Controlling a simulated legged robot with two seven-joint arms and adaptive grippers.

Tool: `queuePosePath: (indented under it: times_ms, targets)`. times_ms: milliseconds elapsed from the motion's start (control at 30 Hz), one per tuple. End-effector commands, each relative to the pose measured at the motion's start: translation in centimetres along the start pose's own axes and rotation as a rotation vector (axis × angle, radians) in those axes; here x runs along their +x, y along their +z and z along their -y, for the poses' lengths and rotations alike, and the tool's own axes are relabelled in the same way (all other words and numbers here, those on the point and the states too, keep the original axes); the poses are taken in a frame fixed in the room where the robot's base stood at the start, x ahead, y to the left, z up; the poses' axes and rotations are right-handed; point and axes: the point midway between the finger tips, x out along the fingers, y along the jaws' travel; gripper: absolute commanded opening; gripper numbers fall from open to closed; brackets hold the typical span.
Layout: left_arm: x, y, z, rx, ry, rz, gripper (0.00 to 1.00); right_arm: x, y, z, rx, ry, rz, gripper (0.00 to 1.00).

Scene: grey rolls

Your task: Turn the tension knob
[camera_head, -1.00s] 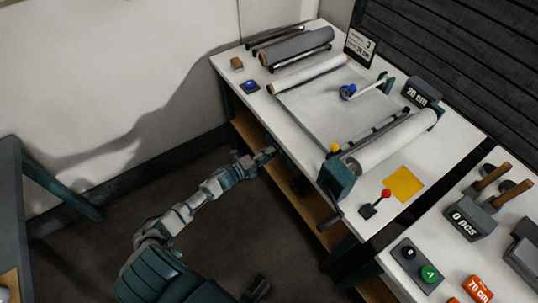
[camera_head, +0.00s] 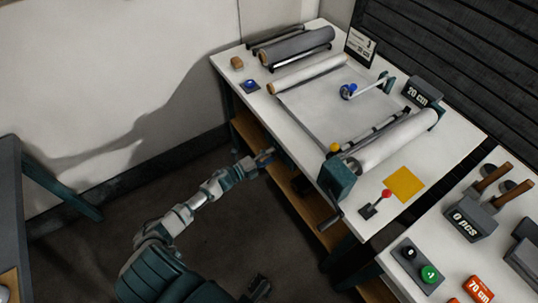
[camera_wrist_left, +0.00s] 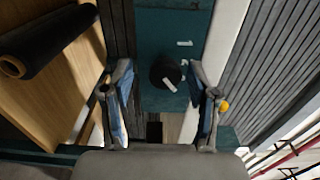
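A round black knob (camera_wrist_left: 165,72) with a white mark sits on a teal panel (camera_wrist_left: 178,25) in the left wrist view; I take it to be the tension knob. My left gripper (camera_wrist_left: 160,75) is open, with one finger on each side of the knob in that view. I cannot tell how far the fingertips are from it. In the head view my left gripper (camera_head: 262,158) is beside the front edge of the bench, below its top; the knob is hidden there. My right gripper (camera_head: 259,288) is low at the bottom edge, its fingers unclear.
A dark roll (camera_wrist_left: 45,40) lies left in the wrist view.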

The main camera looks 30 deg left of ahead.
Motion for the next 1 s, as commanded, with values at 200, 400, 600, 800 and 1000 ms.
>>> queuePosePath:
  times_ms: [200,400,600,800,1000]
  targets:
    - [-0.1,0.1,0.2,0.0,-0.003,0.001,0.59,0.0,0.3,-0.1,-0.001,0.0,0.008,0.4]
    - [-2.9,0.1,0.0,-0.001,0.0,0.001,0.59,-0.1,0.2,-0.1,-0.002,0.001,0.003,0.4]
    - [-7.5,0.1,-0.2,-0.001,0.003,0.002,0.59,-0.1,0.1,-0.1,-0.002,0.002,0.001,0.4]
    - [-10.8,0.1,-0.2,-0.002,0.001,0.001,0.59,-0.1,0.0,-0.1,-0.001,0.001,0.0,0.4]
    - [-11.9,0.1,-0.1,-0.001,0.0,0.001,0.59,-0.1,0.0,-0.1,-0.001,0.001,0.0,0.4]
